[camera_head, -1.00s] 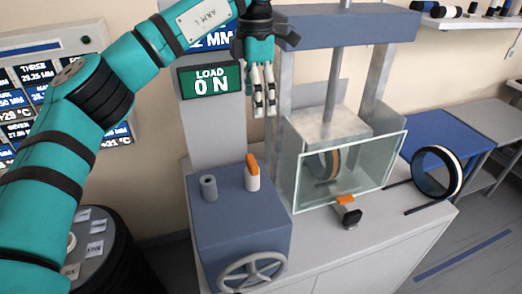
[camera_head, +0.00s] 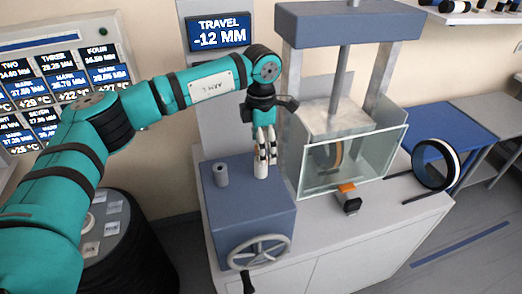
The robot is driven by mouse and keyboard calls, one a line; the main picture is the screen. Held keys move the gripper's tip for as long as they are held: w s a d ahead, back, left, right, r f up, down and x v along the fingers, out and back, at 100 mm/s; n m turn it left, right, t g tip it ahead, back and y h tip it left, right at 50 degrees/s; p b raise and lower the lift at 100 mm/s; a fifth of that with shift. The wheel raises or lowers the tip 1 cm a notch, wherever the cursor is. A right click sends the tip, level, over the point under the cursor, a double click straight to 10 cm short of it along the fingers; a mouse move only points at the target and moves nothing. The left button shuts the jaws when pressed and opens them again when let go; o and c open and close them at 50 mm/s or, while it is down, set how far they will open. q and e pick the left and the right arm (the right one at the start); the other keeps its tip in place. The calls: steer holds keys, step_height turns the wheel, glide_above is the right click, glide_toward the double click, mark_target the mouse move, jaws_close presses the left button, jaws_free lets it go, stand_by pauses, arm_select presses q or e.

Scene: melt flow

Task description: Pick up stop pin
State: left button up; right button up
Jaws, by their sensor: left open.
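A white upright pin (camera_head: 261,172), which looks like the stop pin, stands on top of the blue machine box (camera_head: 245,207). Its orange top is mostly hidden behind my left gripper's fingers. My left gripper (camera_head: 266,158) points down, open, with its fingertips at the pin's upper part. I cannot tell whether the fingers touch the pin or stand on both sides of it. My right gripper is not in view.
A short grey cylinder (camera_head: 221,174) stands left of the pin on the box. A handwheel (camera_head: 259,251) is on the box's front. A clear guard (camera_head: 350,168) and press frame stand to the right. A display (camera_head: 219,33) reads travel -12 MM.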

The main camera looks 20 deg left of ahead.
arm_select(q)
step_height(320, 180, down, 2)
steer(key=shift+a+f, duration=0.1)
steer(key=shift+f, duration=0.05)
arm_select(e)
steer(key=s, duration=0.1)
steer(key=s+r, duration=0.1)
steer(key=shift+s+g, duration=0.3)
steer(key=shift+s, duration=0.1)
arm_select(q)
steer(key=c, duration=1.1)
steer(key=shift+c, duration=0.9)
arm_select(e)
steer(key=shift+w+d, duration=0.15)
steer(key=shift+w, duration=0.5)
